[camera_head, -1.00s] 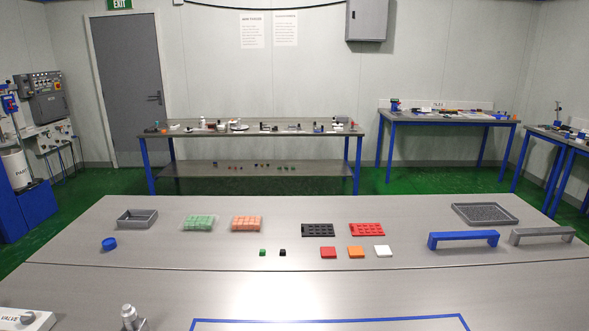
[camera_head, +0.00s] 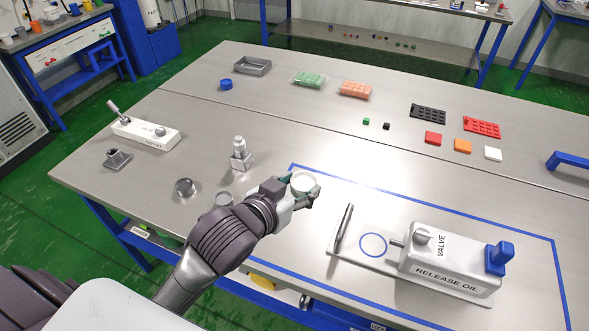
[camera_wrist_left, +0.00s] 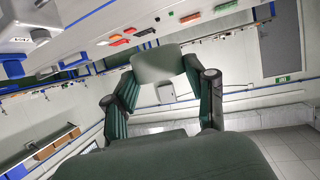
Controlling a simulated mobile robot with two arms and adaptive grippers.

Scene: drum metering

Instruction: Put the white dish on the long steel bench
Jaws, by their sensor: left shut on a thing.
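The white dish (camera_head: 303,181) is between the fingers of my left gripper (camera_head: 307,193), which is shut on it. In the left wrist view the pale dish (camera_wrist_left: 158,64) sits between the two green-padded fingertips of my left gripper (camera_wrist_left: 160,92). The long steel bench (camera_head: 270,126) lies under and around the hand in the head view. The gripper and dish appear above its near half, close to a corner of the blue outline; the exact height is hard to tell. My right gripper is in neither view.
A valve box marked RELEASE OIL (camera_head: 445,260) stands inside the blue outline at right. Coloured blocks and trays lie farther back. The bench middle is mostly clear.

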